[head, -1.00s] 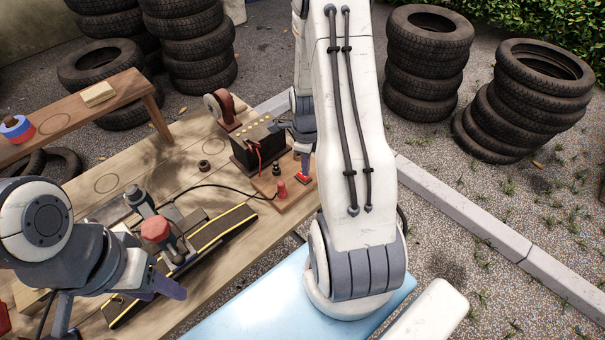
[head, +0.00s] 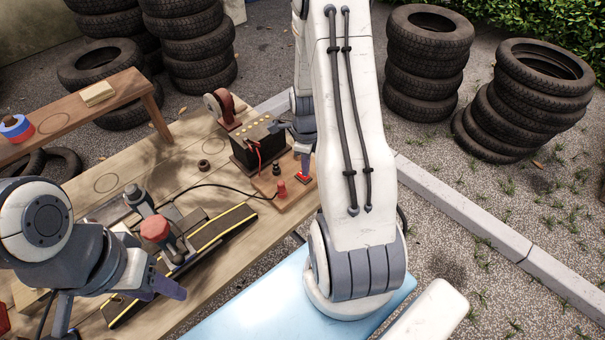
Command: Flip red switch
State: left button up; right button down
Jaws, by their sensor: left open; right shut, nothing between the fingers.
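The red switch (head: 302,177) sits on a small wooden board (head: 287,199) at the right end of the workbench. My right gripper (head: 303,168) points down at it, with its shut fingertips at or just above the switch. Whether they touch cannot be told, and the fingers hide part of the switch. My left gripper (head: 122,305) is open and empty over the near left part of the bench, well away from the switch.
A black battery-like box (head: 257,146) with red leads stands beside the board. A red post (head: 282,189) and a black knob are on the board. Tyre stacks (head: 427,65) stand beyond.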

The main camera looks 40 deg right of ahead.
jog(key=shift+f+b, duration=0.55)
jog(key=shift+f, duration=0.25)
jog(key=shift+r, duration=0.15)
notch_tip(320, 180, up, 7)
jog(key=p, duration=0.6)
dwell(0.4)
dwell(0.3)
